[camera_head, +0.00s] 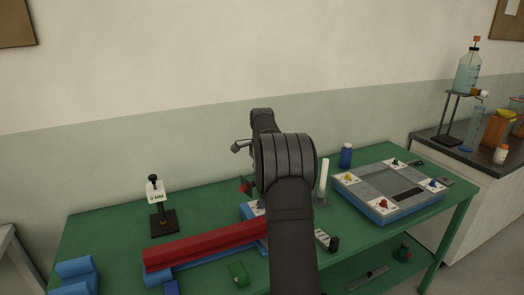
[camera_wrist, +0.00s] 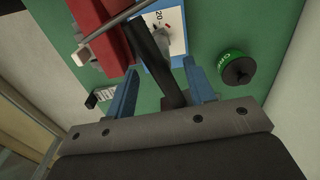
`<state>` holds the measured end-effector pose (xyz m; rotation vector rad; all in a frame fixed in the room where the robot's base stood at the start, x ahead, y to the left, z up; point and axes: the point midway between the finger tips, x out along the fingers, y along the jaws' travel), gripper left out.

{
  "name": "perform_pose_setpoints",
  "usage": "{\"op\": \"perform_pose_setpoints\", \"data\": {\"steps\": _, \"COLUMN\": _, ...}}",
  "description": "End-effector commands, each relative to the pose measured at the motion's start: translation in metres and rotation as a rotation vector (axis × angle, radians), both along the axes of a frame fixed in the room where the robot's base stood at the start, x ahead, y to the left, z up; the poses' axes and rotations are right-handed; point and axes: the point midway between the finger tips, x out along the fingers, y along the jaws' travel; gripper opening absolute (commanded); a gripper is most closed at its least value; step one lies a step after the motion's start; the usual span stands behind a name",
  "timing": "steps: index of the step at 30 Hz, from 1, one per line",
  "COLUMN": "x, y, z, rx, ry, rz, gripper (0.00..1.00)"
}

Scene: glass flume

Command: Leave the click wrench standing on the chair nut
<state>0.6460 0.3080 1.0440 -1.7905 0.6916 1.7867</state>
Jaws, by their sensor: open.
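In the wrist view my gripper (camera_wrist: 161,68) is open, with one blue finger on each side of a dark upright bar (camera_wrist: 147,42). The bar, which looks like the click wrench, runs between the fingers with gaps beside it. A thin metal rod (camera_wrist: 115,20) crosses near its far end. Beyond it is a white card (camera_wrist: 168,22) marked 20 on a blue base. I cannot make out the chair nut or whether the bar stands on it. In the head view my arm hides the gripper's fingers; a small dark knob on a rod (camera_head: 238,148) shows left of my wrist.
A long red bar (camera_head: 205,245) lies on a blue support. A black stand (camera_head: 163,222) marked 8 MM is behind it. A blue tray (camera_head: 380,212) with coloured knobs is at right. The table's (camera_head: 110,220) back left is clear.

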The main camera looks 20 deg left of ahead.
Motion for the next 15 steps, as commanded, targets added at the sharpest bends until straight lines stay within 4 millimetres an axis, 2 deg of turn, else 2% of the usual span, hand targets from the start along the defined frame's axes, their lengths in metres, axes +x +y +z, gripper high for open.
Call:
{"op": "perform_pose_setpoints", "data": {"steps": 1, "x": 0.0, "y": 0.0, "z": 0.015, "rx": 0.002, "ry": -0.005, "rz": 0.0, "gripper": 0.49}}
{"op": "perform_pose_setpoints", "data": {"steps": 9, "x": 0.001, "y": 0.0, "z": 0.08, "rx": 0.002, "ry": -0.004, "rz": 0.0, "gripper": 0.49}}
{"op": "perform_pose_setpoints", "data": {"steps": 15, "x": 0.0, "y": 0.0, "z": 0.113, "rx": 0.002, "ry": -0.003, "rz": 0.0, "gripper": 0.49}}
